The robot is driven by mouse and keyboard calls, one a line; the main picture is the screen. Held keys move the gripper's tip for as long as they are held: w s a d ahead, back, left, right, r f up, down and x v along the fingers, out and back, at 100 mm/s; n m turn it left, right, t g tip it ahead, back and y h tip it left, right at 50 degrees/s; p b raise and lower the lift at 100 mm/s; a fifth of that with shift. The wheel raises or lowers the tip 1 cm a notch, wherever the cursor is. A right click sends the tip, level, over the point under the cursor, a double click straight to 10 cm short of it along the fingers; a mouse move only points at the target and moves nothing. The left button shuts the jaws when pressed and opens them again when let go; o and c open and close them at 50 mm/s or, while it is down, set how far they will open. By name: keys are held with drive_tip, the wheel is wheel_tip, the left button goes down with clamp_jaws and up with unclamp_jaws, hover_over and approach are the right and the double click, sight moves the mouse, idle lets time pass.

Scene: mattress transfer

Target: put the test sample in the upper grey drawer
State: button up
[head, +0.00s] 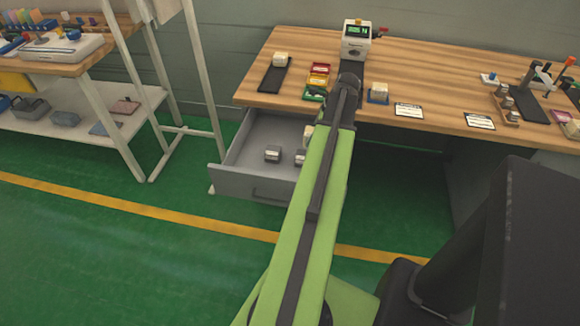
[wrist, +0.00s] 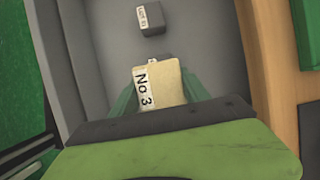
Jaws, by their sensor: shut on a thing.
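The test sample (wrist: 160,84), a pale cream block with a white "No 3" label, is between the green fingers of my gripper (wrist: 161,94) in the wrist view. My gripper is shut on it. In the head view a small cream part of the sample (head: 308,135) shows beside my green arm, which hides most of the gripper. The grey drawer (head: 234,182) is pulled out under the bench's left end. The sample is over the drawer's inside; whether it touches the floor of the drawer I cannot tell.
Two dark grey labelled blocks lie in the drawer, one on the left (head: 272,154) and one nearer my arm (head: 300,157). The wooden bench (head: 440,95) carries a display device (head: 356,40), a cream block on a black mat (head: 281,58) and another on a blue tray (head: 379,90).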

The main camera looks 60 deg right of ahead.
drive_tip(key=shift+a+f, duration=0.2)
drive_tip(key=shift+f, duration=0.45)
drive_tip(key=b, duration=0.7)
hover_over(284, 167)
drive_tip(key=s+a, duration=0.2)
drive_tip(key=a, duration=0.1)
wheel_tip(284, 167, down, 7)
drive_tip(key=shift+s+r, duration=0.1)
drive_tip(key=shift+r, duration=0.1)
drive_tip(key=shift+a, duration=0.2)
wheel_tip(284, 167, down, 4)
drive_tip(key=b, duration=0.4)
drive_tip(key=shift+f, duration=0.2)
drive_tip(key=shift+r, duration=0.25)
drive_tip(key=shift+f, duration=0.2)
drive_tip(key=o, duration=1.5)
drive_tip(key=shift+r, duration=0.15)
